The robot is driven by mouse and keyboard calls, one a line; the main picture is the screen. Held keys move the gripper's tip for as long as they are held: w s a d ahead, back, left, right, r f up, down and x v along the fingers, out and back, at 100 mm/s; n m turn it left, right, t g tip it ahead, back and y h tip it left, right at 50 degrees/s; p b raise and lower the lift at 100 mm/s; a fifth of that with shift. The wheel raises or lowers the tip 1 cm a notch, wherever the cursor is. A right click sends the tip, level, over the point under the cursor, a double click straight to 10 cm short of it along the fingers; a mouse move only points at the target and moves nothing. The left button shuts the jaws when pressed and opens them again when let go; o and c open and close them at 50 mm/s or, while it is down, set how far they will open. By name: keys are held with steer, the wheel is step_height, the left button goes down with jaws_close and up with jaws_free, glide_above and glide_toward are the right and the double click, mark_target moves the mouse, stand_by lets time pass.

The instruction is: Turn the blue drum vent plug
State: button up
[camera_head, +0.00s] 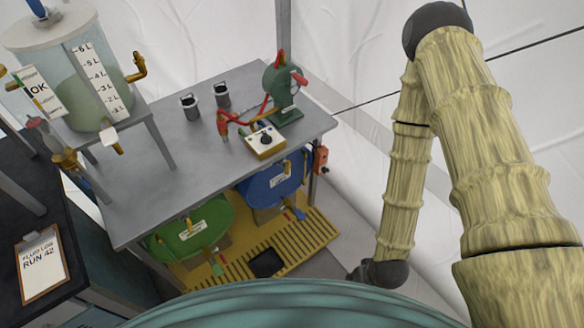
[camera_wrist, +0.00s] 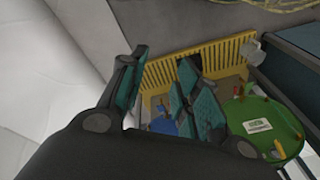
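The blue drum (camera_head: 262,190) lies under the right part of the grey table, partly hidden by the tabletop. A small orange-yellow fitting (camera_head: 287,168) shows on its face, and a small tap with blue and red parts (camera_head: 294,209) is at its lower edge. I cannot tell for sure which fitting is the vent plug. In the wrist view, my gripper (camera_wrist: 162,88) is open with nothing visible between its fingers. The blue drum (camera_wrist: 163,126) shows beyond them, mostly covered by the fingers and the dark gripper body. In the head view my gripper is hidden.
A green drum (camera_head: 190,240) lies left of the blue one, above a yellow slatted grate (camera_head: 310,236). The table (camera_head: 185,160) overhangs both drums and carries a tank, two cups and a green pump (camera_head: 282,92). A red box (camera_head: 320,158) hangs by the right leg.

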steer(key=w+a+f+n+t+y+b, duration=0.1)
steer(key=w+a+f+t+b, duration=0.1)
steer(key=w+a+f+b, duration=0.3)
steer(key=w+f+t+y+b, duration=0.1)
steer(key=w+f+t+b, duration=0.15)
steer(key=w, duration=0.45)
steer(key=n+t+y+b, duration=0.4)
steer(key=t+y+b, duration=0.4)
steer(key=b, duration=1.3)
glide_toward(289, 170)
steer(key=shift+t+h, duration=0.25)
steer(key=shift+h, duration=0.05)
steer(key=b+x, duration=0.1)
steer(key=x, duration=1)
steer(key=shift+a+b, duration=0.2)
steer(key=shift+b, duration=0.2)
steer(key=c, duration=0.6)
steer(key=shift+c, duration=0.2)
